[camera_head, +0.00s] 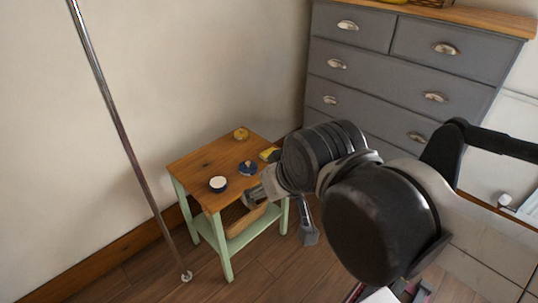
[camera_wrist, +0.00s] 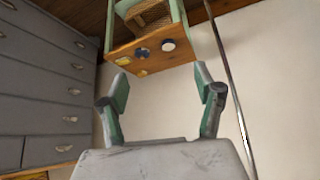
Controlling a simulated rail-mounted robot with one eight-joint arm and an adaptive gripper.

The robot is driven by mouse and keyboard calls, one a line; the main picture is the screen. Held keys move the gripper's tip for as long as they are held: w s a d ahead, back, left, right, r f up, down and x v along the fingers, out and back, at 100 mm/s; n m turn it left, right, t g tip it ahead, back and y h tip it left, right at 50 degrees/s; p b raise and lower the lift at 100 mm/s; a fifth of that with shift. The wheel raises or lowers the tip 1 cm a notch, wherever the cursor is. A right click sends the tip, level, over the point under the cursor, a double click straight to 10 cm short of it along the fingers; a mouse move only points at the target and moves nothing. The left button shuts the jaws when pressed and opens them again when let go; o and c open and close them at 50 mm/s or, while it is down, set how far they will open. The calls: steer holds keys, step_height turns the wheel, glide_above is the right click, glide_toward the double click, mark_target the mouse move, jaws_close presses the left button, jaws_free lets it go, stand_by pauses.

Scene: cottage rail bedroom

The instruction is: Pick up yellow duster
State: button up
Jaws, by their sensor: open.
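A yellow duster (camera_head: 268,153), seen as a small flat yellow patch, lies on the right edge of the small wooden-topped table (camera_head: 205,158), partly hidden by my arm. In the wrist view, where the scene is upside down, it appears to be the yellow patch (camera_wrist: 123,61) on the tabletop, near the left fingertip in the picture. My gripper (camera_wrist: 162,78) is open and empty, with its fingers spread wide, and points towards the table from a distance. In the head view my gripper (camera_head: 254,197) appears in front of the table's right front side, mostly covered by my wrist.
A white-topped dark jar (camera_head: 218,184), a blue item (camera_head: 248,168) and a round yellow item (camera_head: 241,133) share the tabletop. A basket (camera_head: 238,218) sits on the lower shelf. A grey dresser (camera_head: 400,65) stands right behind. A metal pole (camera_head: 125,140) stands left.

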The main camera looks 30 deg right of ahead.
steer(key=w+d+r+m+g+b, duration=0.1)
steer(key=w+d+r+m, duration=0.15)
steer(key=w, duration=0.35)
steer(key=w+d+r+m+g+b, duration=0.1)
steer(key=w+r, duration=0.2)
steer(key=w, duration=0.4)
steer(key=m+g+b, duration=0.5)
steer(key=m+b, duration=0.1)
steer(key=m, duration=0.6)
glide_above(269, 150)
steer(key=d, duration=0.2)
step_height(269, 150, down, 27)
steer(key=shift+n, duration=0.25)
steer(key=f, duration=0.2)
steer(key=f+b, duration=0.1)
steer(key=f, duration=0.4)
steer(key=shift+a+f, duration=0.25)
steer(key=shift+f, duration=0.05)
steer(key=shift+s+a+f+b, duration=0.15)
steer(key=shift+f+b, duration=0.25)
steer(key=shift+f, duration=0.5)
steer(key=shift+w+a+f+b, duration=0.1)
steer(key=shift+a+f+b, duration=0.3)
steer(key=shift+f, duration=0.5)
steer(key=shift+s+a+f+b, duration=0.1)
steer(key=shift+f+b, duration=0.35)
steer(key=shift+f, duration=0.45)
steer(key=shift+r, duration=0.1)
steer(key=c, duration=1.2)
steer(key=shift+c, duration=0.2)
